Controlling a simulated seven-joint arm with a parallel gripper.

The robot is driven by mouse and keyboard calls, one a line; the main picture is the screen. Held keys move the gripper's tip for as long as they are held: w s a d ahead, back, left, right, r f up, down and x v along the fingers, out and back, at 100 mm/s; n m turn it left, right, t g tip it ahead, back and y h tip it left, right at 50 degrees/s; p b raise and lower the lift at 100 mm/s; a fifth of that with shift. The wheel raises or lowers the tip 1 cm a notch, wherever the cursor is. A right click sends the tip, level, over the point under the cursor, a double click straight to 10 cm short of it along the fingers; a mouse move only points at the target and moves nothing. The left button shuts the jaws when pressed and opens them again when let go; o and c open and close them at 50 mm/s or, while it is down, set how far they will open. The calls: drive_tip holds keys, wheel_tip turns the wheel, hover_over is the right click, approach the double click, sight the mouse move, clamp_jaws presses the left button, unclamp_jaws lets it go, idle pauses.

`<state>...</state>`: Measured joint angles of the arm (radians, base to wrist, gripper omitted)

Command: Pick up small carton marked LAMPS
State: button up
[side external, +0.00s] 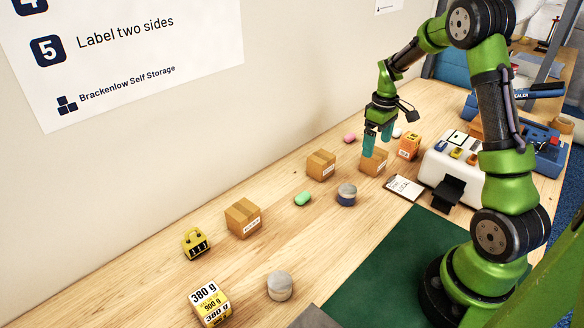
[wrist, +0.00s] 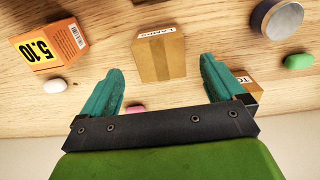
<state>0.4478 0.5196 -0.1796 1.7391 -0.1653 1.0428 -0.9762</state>
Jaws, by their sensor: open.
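A small brown carton (side external: 373,163) with a white label stands on the wooden table, under my gripper (side external: 377,147). In the wrist view the carton (wrist: 160,58) lies ahead between my two teal fingers, which are open and apart from it.
An orange box (side external: 409,146) stands close right of the carton. Around are a pink piece (side external: 349,138), a green piece (side external: 302,199), a white piece (wrist: 57,85) and a blue-grey tin (side external: 346,195). A clipboard (side external: 403,188) and white machine (side external: 455,165) are to the right.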

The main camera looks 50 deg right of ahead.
sight(375, 153)
wheel_tip(375, 153, down, 5)
drive_tip(key=c, duration=1.2)
drive_tip(key=shift+o, duration=0.2)
drive_tip(key=shift+r, duration=0.15)
